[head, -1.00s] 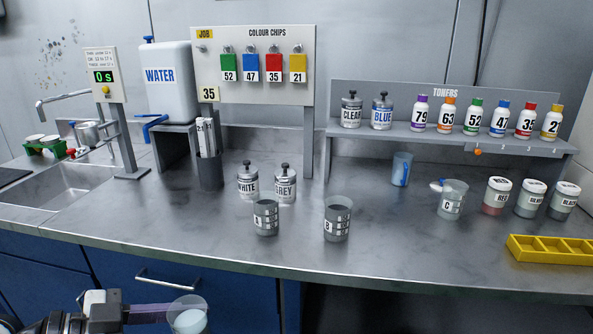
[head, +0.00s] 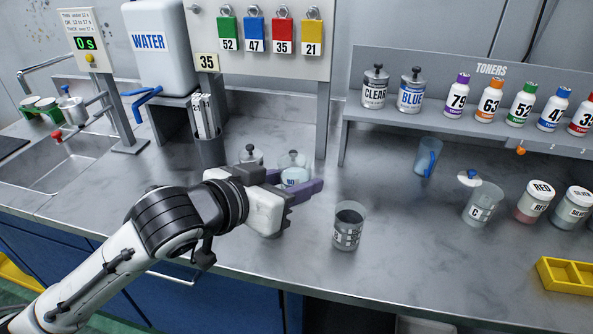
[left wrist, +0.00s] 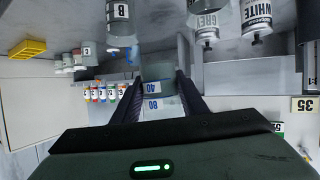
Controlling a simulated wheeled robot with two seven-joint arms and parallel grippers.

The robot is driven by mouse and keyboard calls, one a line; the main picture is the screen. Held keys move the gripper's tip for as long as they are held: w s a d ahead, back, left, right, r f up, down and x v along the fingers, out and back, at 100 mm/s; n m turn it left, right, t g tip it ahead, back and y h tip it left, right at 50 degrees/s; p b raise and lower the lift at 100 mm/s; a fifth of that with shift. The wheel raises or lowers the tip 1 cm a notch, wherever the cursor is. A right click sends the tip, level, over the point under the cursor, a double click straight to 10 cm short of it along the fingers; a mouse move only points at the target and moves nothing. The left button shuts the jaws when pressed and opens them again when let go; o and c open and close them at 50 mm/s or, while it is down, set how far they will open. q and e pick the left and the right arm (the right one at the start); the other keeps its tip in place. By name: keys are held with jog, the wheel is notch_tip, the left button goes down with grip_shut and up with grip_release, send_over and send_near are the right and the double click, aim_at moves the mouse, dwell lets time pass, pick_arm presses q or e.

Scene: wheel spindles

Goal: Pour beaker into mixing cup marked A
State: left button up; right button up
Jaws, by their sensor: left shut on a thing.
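My left gripper (head: 300,191) reaches in from the lower left and is shut on a clear beaker (head: 294,164) with a pale content. In the left wrist view the beaker (left wrist: 157,88) sits between both fingers, with its 80 and 40 marks showing. It looks roughly upright in the head view, above the counter in front of the tins. Mixing cup B (head: 348,228) stands on the counter just right of the gripper, and also shows in the left wrist view (left wrist: 119,20). My right gripper is not in view.
A WHITE tin (head: 251,154) stands behind the gripper; the GREY tin (left wrist: 207,20) shows in the left wrist view. Cup C (head: 481,206), a blue-handled jug (head: 427,157) and a yellow tray (head: 567,275) are to the right.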

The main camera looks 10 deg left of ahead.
pick_arm(q)
jog(key=shift+a+f+n+g+h, duration=0.15)
jog(key=shift+f+n+g+h, duration=0.35)
jog(key=shift+f+n, duration=0.4)
jog(key=shift+a+f+n+h, duration=0.1)
jog(key=shift+f+n+h, duration=0.45)
jog(key=shift+f, duration=0.25)
jog(key=f+n+b, duration=0.1)
jog(key=b, duration=0.1)
jog(key=f+h+b, duration=0.1)
jog(key=b, duration=0.1)
jog(key=shift+w+a+f+n+g+b, duration=0.1)
jog(key=shift+w+f+n+g+b, duration=0.15)
jog(key=shift+n+g+b, duration=0.15)
jog(key=shift+f, duration=0.15)
jog(key=shift+a+f+n+h, duration=0.1)
jog(key=shift+f+n+h, duration=0.15)
jog(key=shift+n, duration=0.1)
